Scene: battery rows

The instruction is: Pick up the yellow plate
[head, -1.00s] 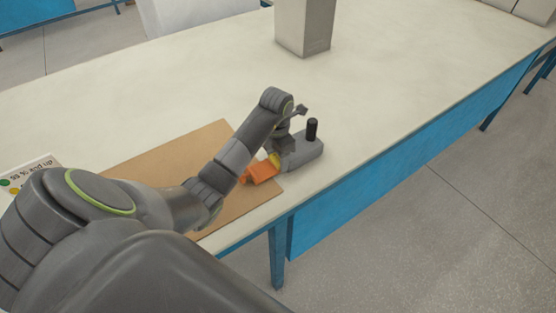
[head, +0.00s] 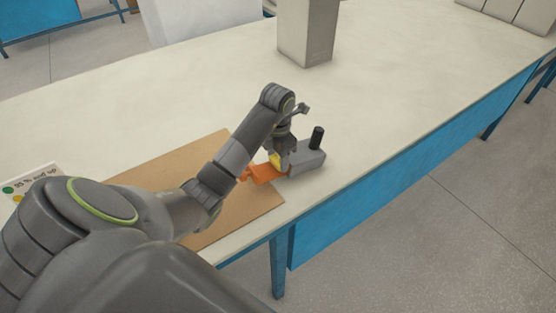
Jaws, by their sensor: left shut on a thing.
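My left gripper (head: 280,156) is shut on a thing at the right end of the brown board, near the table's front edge. A small patch of the yellow plate (head: 275,159) shows at the jaws; most of it is hidden by my wrist and the parts around it. An orange piece (head: 265,174) lies just below and left of the yellow. A grey block (head: 308,160) with a black post (head: 317,138) is close on the right of the jaws; I cannot tell whether they touch it. My right gripper is out of view.
The brown board (head: 165,178) lies under my left arm. A card with coloured dots (head: 32,178) is at the far left. A tall grey box (head: 307,30) stands at the back. The pale table (head: 420,75) is clear to the right.

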